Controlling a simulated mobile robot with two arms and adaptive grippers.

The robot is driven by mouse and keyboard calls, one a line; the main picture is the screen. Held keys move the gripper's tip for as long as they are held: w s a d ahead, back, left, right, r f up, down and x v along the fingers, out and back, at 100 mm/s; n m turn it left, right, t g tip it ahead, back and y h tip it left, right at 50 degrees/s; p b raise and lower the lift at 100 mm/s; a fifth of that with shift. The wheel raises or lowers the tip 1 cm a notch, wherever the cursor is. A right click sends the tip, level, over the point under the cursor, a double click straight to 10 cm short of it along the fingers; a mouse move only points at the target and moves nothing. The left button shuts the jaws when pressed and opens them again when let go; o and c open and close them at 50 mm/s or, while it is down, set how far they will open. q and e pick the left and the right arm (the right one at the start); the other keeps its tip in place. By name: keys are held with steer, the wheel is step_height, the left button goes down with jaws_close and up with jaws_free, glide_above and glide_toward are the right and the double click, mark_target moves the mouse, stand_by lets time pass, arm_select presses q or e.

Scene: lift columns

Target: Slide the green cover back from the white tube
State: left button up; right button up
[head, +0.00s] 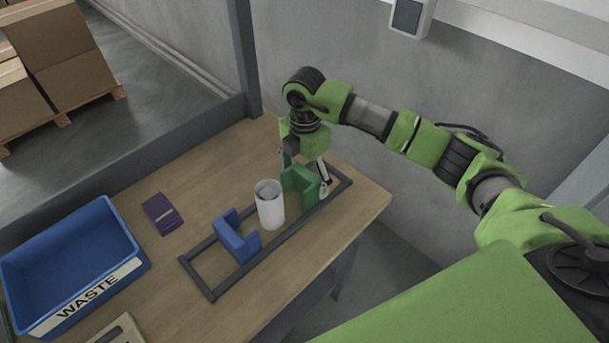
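The white tube (270,205) stands upright inside a dark rectangular frame (212,289) on the wooden table. The green cover (298,181) is at the tube's right, very close to it; I cannot tell whether they touch. A blue cover (236,238) of similar shape is at the tube's left, with a small gap. My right gripper (306,178) points down at the green cover, with its fingers apart, one at the cover's left back and one at its right. I cannot tell whether the fingers touch the cover. My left gripper is not in view.
A blue bin marked WASTE (137,262) stands at the left of the table. A small purple box (162,214) lies between the bin and the frame. A wall (400,100) is behind my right arm. The table's right corner is bare.

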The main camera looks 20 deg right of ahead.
steer(key=shift+r, duration=0.1)
step_height(320, 180, up, 12)
stand_by(0.4)
stand_by(0.6)
